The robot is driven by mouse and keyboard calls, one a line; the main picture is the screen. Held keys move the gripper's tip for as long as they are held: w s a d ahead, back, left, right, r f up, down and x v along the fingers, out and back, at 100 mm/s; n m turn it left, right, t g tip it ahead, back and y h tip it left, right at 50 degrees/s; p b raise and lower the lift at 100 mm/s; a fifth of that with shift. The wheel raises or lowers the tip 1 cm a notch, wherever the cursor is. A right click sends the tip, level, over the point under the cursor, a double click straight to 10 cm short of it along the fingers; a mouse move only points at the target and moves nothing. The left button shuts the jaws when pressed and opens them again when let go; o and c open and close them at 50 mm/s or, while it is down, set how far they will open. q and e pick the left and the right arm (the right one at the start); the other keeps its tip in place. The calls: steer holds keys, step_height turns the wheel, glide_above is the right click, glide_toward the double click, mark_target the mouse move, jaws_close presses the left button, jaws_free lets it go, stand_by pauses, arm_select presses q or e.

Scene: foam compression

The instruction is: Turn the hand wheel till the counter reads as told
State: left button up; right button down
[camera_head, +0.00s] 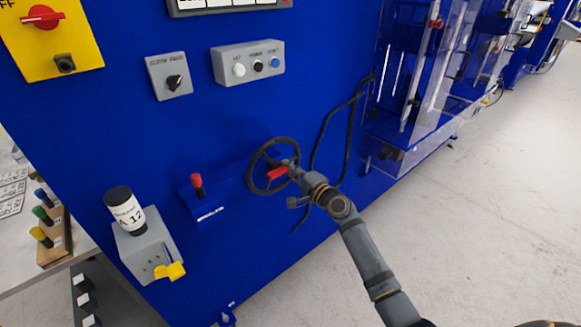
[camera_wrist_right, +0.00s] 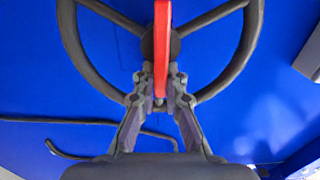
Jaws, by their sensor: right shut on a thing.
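The dark hand wheel (camera_head: 252,178) stands on the blue machine front in the middle of the head view. It also fills the top of the right wrist view (camera_wrist_right: 84,62), with spokes meeting at a dark hub. A red handle (camera_wrist_right: 162,45) shows in front of the wheel. My right gripper (camera_wrist_right: 160,98) is shut on the lower part of this red handle. In the head view my right gripper (camera_head: 287,170) comes to the wheel from the lower right. The counter's digits cannot be read; a panel at the top edge (camera_head: 230,8) is cut off. My left gripper is not in view.
A red-topped lever (camera_head: 197,185) stands left of the wheel. A grey box with three buttons (camera_head: 248,63) and a selector switch (camera_head: 170,76) are above. A black cable (camera_head: 349,120) hangs right of the wheel. Clear floor lies at right.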

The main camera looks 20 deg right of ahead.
steer(key=shift+s+a+f, duration=0.15)
steer(key=shift+a+f, duration=0.15)
steer(key=shift+f, duration=0.15)
steer(key=c, duration=1.1)
jaws_free()
steer(key=shift+r, duration=0.15)
steer(key=shift+o, duration=0.4)
steer(key=shift+a+r, duration=0.1)
steer(key=shift+a, duration=0.1)
steer(key=shift+a+r, duration=0.25)
steer(key=shift+a, duration=0.15)
steer(key=shift+d, duration=0.15)
steer(key=v, duration=1.2)
